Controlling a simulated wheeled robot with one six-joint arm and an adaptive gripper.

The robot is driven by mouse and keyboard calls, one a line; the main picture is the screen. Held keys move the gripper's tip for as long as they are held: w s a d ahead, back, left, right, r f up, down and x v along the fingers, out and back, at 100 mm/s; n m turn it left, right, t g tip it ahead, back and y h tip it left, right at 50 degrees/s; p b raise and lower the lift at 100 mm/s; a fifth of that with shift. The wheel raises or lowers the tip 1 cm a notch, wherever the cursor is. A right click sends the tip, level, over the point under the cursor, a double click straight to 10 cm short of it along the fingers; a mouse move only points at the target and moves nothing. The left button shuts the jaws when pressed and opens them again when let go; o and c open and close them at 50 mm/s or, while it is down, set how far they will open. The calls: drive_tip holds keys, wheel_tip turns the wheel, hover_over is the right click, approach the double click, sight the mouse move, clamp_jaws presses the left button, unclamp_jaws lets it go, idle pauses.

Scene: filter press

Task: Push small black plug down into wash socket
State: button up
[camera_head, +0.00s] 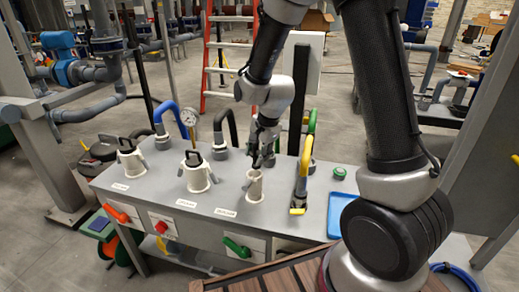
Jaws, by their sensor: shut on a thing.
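My gripper (260,160) points down at the right-hand white socket (254,186) on the grey bench. It is shut on the small black plug, which is mostly hidden by the dark fingers just above the socket mouth. I cannot tell how far the plug sits in the socket. Two similar white sockets stand to the left, the middle one (197,181) and the left one (132,164). Each holds a black plug with a loop handle, the middle plug (193,158) and the left plug (127,145). The labels are too small to read surely.
A yellow-handled upright pipe (303,175) stands close right of the gripper. Blue (165,115) and black hoses and a gauge (189,117) rise behind. A blue tray (340,212) lies at the right.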

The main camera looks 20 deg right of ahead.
drive_tip(key=shift+s+a, duration=0.1)
idle(0.3)
drive_tip(key=shift+s+a, duration=0.45)
drive_tip(key=shift+s, duration=0.15)
idle(0.3)
drive_tip(key=shift+f, duration=1.7)
idle(0.3)
drive_tip(key=o, duration=1.1)
drive_tip(key=shift+d, duration=0.1)
drive_tip(key=shift+r, duration=0.1)
